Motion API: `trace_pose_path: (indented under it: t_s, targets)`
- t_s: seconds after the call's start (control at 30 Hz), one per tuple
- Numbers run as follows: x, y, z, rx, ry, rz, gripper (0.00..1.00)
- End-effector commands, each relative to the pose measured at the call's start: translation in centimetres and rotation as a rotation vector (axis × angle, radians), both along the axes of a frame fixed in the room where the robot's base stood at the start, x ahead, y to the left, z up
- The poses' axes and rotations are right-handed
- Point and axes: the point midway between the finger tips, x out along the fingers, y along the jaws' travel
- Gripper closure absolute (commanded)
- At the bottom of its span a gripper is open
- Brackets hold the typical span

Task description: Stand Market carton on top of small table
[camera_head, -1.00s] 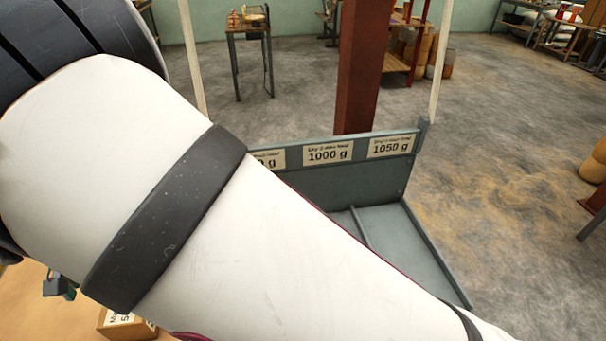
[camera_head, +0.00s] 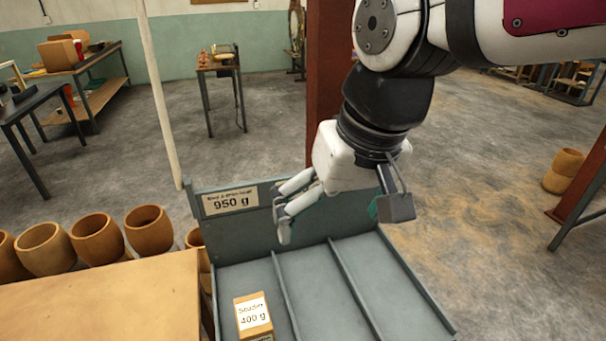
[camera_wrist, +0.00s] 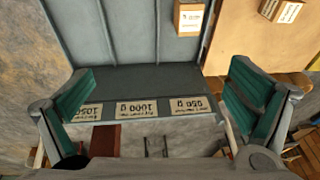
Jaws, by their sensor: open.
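My gripper (camera_head: 340,218) hangs open and empty over the grey divided tray, near its labelled back wall. Its spread green-padded fingers also show in the wrist view (camera_wrist: 160,105). A small brown carton (camera_head: 254,317), its label seeming to read "Studio 400 g", stands in the tray's left compartment; it shows at the top of the wrist view (camera_wrist: 188,18). Another labelled carton (camera_wrist: 283,10) is on the tan tabletop in the wrist view; its name is too small to read, so I cannot confirm the Market carton. A small table (camera_head: 218,68) with items stands at the back.
The tray (camera_head: 325,265) has upright dividers and a back wall marked 950 g, 1000 g and 1050 g. A tan tabletop (camera_head: 110,300) is at lower left, with several wooden drum shells (camera_head: 148,230) behind it. A red-brown post (camera_head: 327,85) rises behind the tray.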

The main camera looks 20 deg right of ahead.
Motion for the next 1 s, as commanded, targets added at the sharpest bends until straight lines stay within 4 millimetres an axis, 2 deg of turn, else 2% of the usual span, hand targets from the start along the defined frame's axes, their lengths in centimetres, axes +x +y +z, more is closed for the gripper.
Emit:
trace_pose_path:
  t_s: [0.03, 0.1, 0.3, 0.67, 0.83, 1.0]
  targets:
    - [-1.5, -1.4, -0.1, -0.017, -0.025, -0.011, 0.01]
    - [-3.3, -2.8, -0.4, -0.044, -0.046, -0.014, 0.01]
    - [-6.3, -4.8, -1.4, -0.098, -0.080, -0.017, 0.01]
    - [-6.7, -5.0, -1.5, -0.108, -0.084, -0.016, 0.01]
    - [-6.9, -5.0, -0.2, -0.109, -0.103, -0.016, 0.01]
    - [-6.7, -5.0, -0.4, -0.109, -0.104, -0.016, 0.01]
